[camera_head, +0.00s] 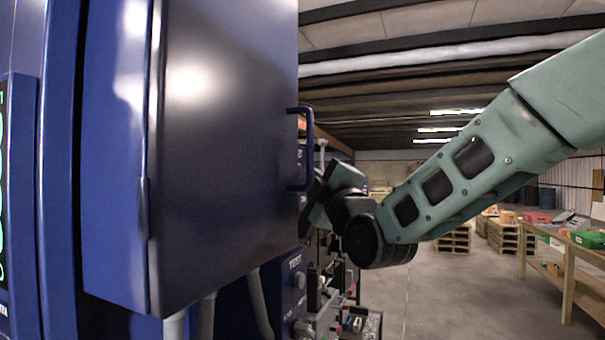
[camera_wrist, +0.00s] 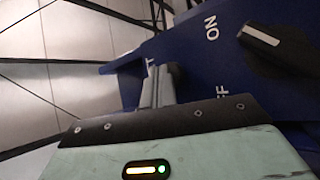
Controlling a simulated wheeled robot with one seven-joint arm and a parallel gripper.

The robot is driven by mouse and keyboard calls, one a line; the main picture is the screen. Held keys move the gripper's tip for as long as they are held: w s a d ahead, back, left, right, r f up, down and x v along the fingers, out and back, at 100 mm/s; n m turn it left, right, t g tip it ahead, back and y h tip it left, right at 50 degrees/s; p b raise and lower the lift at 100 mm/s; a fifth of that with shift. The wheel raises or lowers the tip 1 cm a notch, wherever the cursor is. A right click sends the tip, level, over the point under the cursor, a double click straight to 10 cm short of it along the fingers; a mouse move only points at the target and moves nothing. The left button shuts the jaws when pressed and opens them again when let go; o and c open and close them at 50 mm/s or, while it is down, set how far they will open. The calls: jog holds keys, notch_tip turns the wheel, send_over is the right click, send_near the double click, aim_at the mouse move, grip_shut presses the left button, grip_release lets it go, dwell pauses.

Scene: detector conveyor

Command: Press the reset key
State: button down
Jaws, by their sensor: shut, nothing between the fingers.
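My gripper (camera_wrist: 158,88) shows in the wrist view with its fingers closed and empty, pointing at a blue panel (camera_wrist: 198,72). The panel carries a rotary switch (camera_wrist: 262,36) with a white pointer, marked ON and, partly covered by my gripper, OFF. A letter shows beside the fingertips, its word mostly hidden. I cannot make out the reset key; whether the fingers touch the panel is unclear. In the head view my arm reaches in from the right and its end is partly hidden behind the dark blue door (camera_head: 225,130). A blue panel labelled TEST (camera_head: 294,264) shows below the door.
The door has a blue handle (camera_head: 293,150) close to my wrist. Pipes run down under the cabinet, and machine parts (camera_head: 325,295) stand behind. At the right are a wooden workbench (camera_head: 570,262) and pallets (camera_head: 454,239). The floor between is clear.

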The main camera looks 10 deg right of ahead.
jog(key=shift+s+d+b, duration=0.5)
jog(key=shift+d+b, duration=0.05)
jog(key=shift+d, duration=0.1)
jog(key=shift+s+d+b, duration=0.65)
jog(key=shift+s+d, duration=0.1)
jog(key=shift+d, duration=0.3)
jog(key=shift+s+d+b, duration=0.6)
jog(key=shift+s+d, duration=0.15)
jog(key=shift+d, duration=0.25)
